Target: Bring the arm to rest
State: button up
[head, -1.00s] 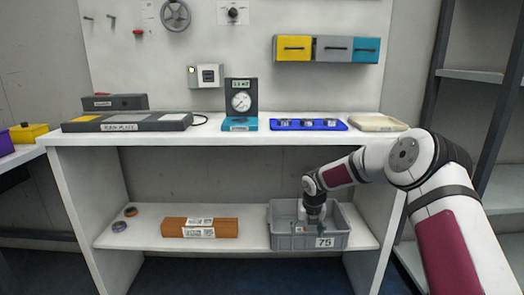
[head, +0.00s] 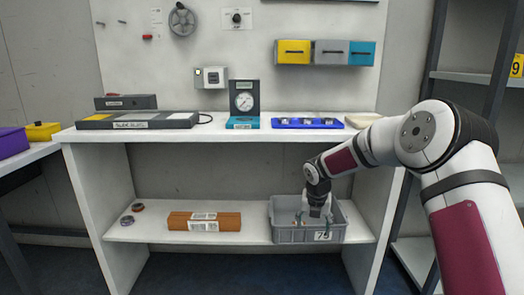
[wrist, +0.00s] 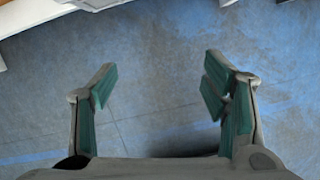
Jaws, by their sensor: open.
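My gripper (head: 316,219) shows in the head view in front of the grey bin on the lower shelf, at the end of my bent arm. In the wrist view its two green-padded fingers (wrist: 163,92) stand wide apart with nothing between them. Blue floor (wrist: 160,110) lies below them. The gripper looks small in the head view, so I cannot tell how far it is from the bin.
The grey bin (head: 281,235) labelled 75 and an orange-brown block (head: 204,226) with labels sit on the lower shelf (head: 150,231). The upper shelf (head: 290,132) holds a dial gauge (head: 245,101) and a blue tray (head: 278,124). A dark rack (head: 490,75) stands at right.

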jog(key=s+d+r+m+g+h, duration=0.1)
jog(key=s+d+r+m, duration=0.1)
jog(key=s+r+m, duration=1)
jog(key=s+d+r+m+g+h, duration=0.15)
jog(key=s+r+m, duration=0.35)
jog(key=s+r, duration=0.8)
jog(key=s+a+f+m+y, duration=0.1)
jog(key=s+f+m+y, duration=0.1)
jog(key=s+m, duration=0.95)
jog(key=s+f+m+y, duration=0.15)
jog(key=s+m, duration=0.35)
jog(key=s, duration=1.4)
notch_tip(320, 180, up, 31)
jog(key=t+p, duration=0.3)
jog(key=p, duration=2.7)
jog(key=shift+s, duration=0.4)
jog(key=shift+t, duration=0.25)
jog(key=shift+c, duration=0.3)
